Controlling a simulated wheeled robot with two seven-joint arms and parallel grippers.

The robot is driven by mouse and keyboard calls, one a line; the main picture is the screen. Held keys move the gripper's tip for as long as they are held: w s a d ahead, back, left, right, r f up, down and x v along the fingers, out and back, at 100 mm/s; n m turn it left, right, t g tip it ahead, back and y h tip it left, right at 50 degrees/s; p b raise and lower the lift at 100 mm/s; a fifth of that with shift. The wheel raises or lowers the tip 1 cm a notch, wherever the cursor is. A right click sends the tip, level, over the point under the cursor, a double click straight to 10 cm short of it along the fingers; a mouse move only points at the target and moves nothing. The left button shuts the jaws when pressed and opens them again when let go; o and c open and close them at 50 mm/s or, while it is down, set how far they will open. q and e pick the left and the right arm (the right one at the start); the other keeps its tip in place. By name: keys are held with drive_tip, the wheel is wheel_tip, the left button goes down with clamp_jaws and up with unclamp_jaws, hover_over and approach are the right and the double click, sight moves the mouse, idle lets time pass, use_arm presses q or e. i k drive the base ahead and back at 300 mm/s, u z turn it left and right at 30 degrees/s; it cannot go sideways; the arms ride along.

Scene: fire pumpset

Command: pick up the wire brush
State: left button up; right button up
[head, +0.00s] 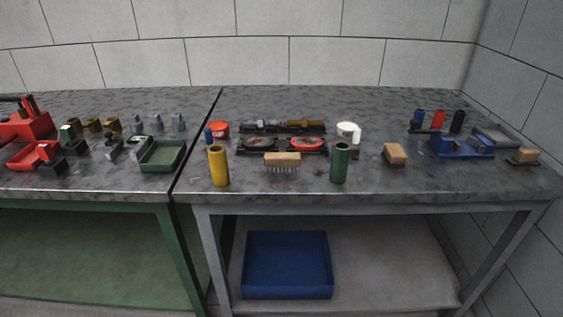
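A brush with a tan wooden block and a row of thin bristles along its lower side, which looks like the wire brush (282,162), sits near the front edge of the right workbench. It stands between a yellow cylinder (218,166) on its left and a green cylinder (340,164) on its right, apart from both. Neither of my grippers shows in the head view.
Behind the brush lie dark fittings with red round parts (307,143). A tan block (395,154) and a blue vise-like tool (461,147) stand to the right. A green tray (162,155) is on the left bench. A blue bin (287,264) sits on the lower shelf.

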sight(274, 160)
drive_tip(key=z, duration=1.75)
drive_tip(key=i, duration=1.05)
drive_tip(key=u, duration=2.25)
